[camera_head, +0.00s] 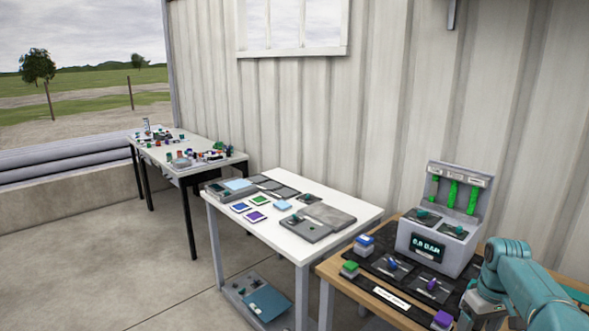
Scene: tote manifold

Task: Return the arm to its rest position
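My teal arm (515,278) comes in at the lower right corner, which fits my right arm. It bends at an elbow and runs down to a grey end part (482,300) at the bottom edge, over the front right of the wooden bench. The fingertips cannot be made out, so I cannot tell whether this gripper is open or holds anything. My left arm and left gripper are not in view.
Close to my arm, the wooden bench (328,271) bears a grey gauge unit (465,258) with green tubes, a black mat with valves, and coloured blocks. A white table (345,197) with trays and another cluttered table (140,146) stand to the left. The concrete floor (130,270) is clear.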

